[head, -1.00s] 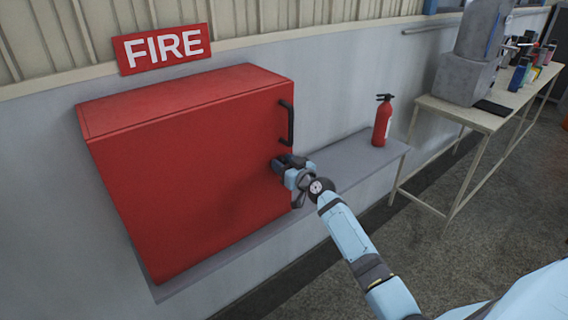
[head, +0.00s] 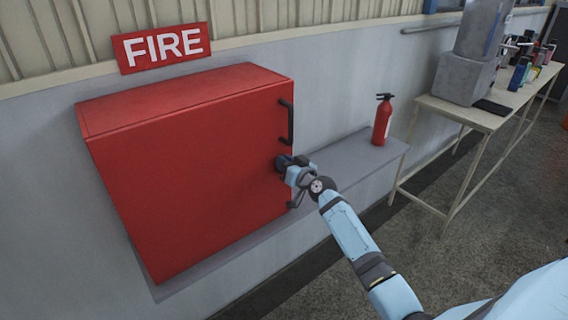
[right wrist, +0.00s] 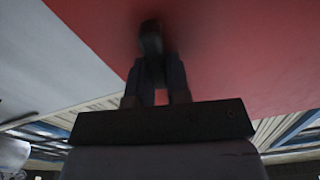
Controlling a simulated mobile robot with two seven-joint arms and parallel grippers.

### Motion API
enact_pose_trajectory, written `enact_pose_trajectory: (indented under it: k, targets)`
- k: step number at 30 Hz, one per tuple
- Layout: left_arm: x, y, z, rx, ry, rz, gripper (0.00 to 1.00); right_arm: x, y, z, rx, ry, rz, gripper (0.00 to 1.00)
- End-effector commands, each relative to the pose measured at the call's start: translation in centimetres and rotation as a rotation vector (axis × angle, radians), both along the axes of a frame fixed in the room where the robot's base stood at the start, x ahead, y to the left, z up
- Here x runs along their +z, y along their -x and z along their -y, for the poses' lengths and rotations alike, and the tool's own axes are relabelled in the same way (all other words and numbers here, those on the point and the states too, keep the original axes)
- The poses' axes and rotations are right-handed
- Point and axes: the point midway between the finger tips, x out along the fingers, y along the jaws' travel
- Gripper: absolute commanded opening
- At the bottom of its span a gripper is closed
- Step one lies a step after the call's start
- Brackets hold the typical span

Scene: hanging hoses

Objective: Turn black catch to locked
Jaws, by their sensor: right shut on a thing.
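The red fire cabinet (head: 190,180) is on the wall with its door closed. A black handle (head: 287,122) is on the right side of its door. My right gripper (head: 283,162) is at the door's right edge, below the handle. In the right wrist view, the right gripper (right wrist: 151,72) is shut on the dark catch (right wrist: 151,38) against the red door. The catch is mostly hidden by the gripper in the head view, and its turn angle cannot be told. My left gripper is not in view.
A red extinguisher (head: 382,120) stands on the grey ledge (head: 345,160) right of the cabinet. A FIRE sign (head: 162,47) is above it. A long table (head: 455,115) with grey boxes (head: 465,78) and bottles is at the right. The floor in front is clear.

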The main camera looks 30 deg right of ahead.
Motion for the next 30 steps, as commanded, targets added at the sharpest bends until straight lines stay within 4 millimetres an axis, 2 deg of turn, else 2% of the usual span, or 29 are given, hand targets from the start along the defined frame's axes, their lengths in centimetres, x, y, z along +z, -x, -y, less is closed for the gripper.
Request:
enact_pose_trajectory:
  k: [30]
  targets:
    - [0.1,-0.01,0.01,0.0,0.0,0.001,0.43,-0.92,-0.09,1.04,0.0,-0.958,-0.076,0.0]
